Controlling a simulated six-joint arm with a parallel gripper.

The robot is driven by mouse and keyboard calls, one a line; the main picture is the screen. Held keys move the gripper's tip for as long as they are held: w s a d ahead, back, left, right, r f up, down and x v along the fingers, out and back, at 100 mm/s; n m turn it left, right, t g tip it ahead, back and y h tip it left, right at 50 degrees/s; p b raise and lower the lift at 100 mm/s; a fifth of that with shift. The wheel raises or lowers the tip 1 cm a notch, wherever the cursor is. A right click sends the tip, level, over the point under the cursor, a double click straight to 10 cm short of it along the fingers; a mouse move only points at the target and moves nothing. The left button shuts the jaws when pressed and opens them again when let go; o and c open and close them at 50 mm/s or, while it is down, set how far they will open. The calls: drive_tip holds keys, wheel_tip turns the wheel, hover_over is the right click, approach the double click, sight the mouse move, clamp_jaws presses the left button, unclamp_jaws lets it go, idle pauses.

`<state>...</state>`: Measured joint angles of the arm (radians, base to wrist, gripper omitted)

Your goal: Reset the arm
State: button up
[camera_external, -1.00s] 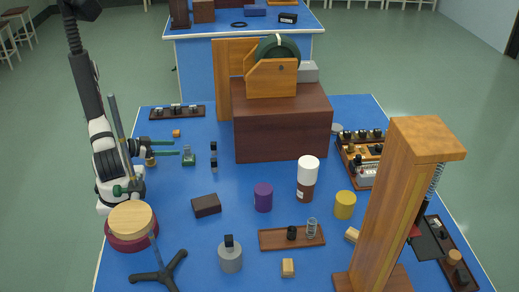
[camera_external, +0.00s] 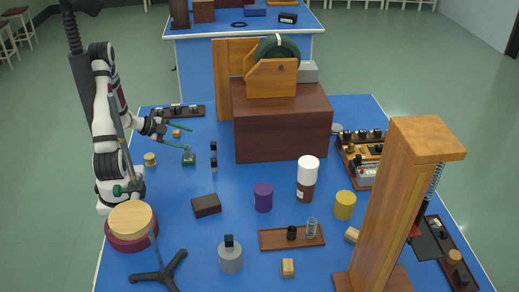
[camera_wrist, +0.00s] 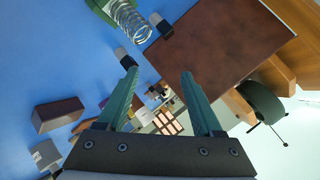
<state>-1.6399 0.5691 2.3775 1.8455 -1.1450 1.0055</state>
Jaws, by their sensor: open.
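My gripper (camera_external: 190,140) is open over the left part of the blue table in the external view, its green fingers pointing right. In the wrist view the two fingers of my gripper (camera_wrist: 158,73) stand apart with nothing held between them. A small green-based piece (camera_external: 189,160) is below the fingertips; it shows with a metal spring (camera_wrist: 131,20) at the top of the wrist view. A small orange cube (camera_external: 176,134) lies close to the fingers in the picture.
A large brown box (camera_external: 282,135) stands right of my gripper. A small yellow cylinder (camera_external: 150,159) is near my base, and a yellow-topped round stand (camera_external: 132,219) is in front. Bare blue table (camera_external: 178,185) lies between.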

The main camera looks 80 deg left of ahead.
drive_tip(key=w+d+r+g+y, duration=0.3)
drive_tip(key=w+d+r+g, duration=0.1)
drive_tip(key=w+r+g, duration=0.3)
drive_tip(key=s+d+r+n+g+h, duration=0.1)
drive_tip(key=s+d, duration=0.3)
drive_tip(key=d, duration=0.7)
drive_tip(key=s+d+r+n+g+h, duration=0.1)
drive_tip(key=s+d, duration=0.4)
drive_tip(key=d, duration=0.6)
wheel_tip(320, 180, up, 2)
drive_tip(key=shift+s+d+r+n+g+h, duration=0.15)
drive_tip(key=shift+d+n+g+h, duration=0.2)
drive_tip(key=shift+g+h, duration=0.5)
